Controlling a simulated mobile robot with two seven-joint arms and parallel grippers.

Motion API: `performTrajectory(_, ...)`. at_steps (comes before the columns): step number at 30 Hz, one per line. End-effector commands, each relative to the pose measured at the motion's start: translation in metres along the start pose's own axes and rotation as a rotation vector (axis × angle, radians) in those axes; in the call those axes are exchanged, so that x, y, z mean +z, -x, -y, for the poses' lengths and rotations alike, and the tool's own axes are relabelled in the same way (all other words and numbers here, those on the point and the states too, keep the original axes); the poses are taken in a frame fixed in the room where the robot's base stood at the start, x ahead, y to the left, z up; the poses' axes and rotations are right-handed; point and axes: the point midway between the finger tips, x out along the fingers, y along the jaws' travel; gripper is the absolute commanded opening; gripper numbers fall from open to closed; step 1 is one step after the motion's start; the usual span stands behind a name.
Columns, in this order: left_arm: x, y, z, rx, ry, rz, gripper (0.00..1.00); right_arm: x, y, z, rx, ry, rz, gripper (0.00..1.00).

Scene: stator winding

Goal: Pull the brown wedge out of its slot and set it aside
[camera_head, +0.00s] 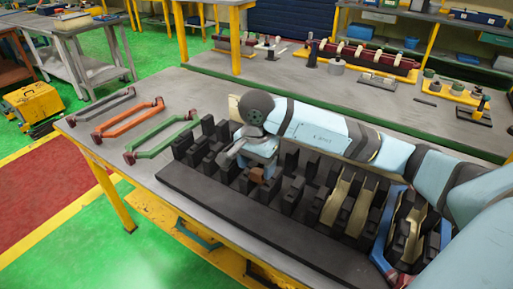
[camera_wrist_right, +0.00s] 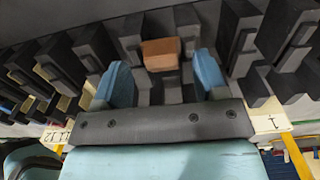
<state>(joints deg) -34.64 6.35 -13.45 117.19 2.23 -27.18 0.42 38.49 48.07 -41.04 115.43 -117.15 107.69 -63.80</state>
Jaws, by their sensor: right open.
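The brown wedge (camera_head: 257,173) shows at the front of a slot between black teeth of the stator block (camera_head: 200,195) on the table. In the right wrist view the brown wedge (camera_wrist_right: 161,54) lies between and beyond the two blue fingertips, with gaps on both sides. My right gripper (camera_head: 255,160) is over the block, close to the wedge; in the wrist view the right gripper (camera_wrist_right: 163,84) is open and holds nothing. How deep the wedge sits in its slot is hidden. My left gripper is out of view.
Grey, orange and green coil bars (camera_head: 160,140) lie on the table left of the block. Cream liners (camera_head: 345,205) and a blue coil (camera_head: 385,230) sit in slots to the right. Black teeth rise closely around the gripper.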

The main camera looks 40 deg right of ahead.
Motion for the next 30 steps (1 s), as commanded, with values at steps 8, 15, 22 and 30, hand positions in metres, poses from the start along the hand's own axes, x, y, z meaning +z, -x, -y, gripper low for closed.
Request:
performTrajectory(8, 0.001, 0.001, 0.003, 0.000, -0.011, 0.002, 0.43, 0.000, -0.024, 0.000, 0.000, 0.000, 0.001, 0.66)
performTrajectory(15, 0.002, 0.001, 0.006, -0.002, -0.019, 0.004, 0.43, 0.000, -0.025, 0.000, -0.001, 0.000, 0.000, 0.66)
performTrajectory(22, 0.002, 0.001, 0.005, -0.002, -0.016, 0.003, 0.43, 0.000, -0.025, 0.000, 0.000, 0.000, 0.000, 0.29)
performTrajectory(30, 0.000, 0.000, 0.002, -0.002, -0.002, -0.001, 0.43, 0.000, -0.025, 0.000, -0.001, 0.000, 0.000, 0.12)
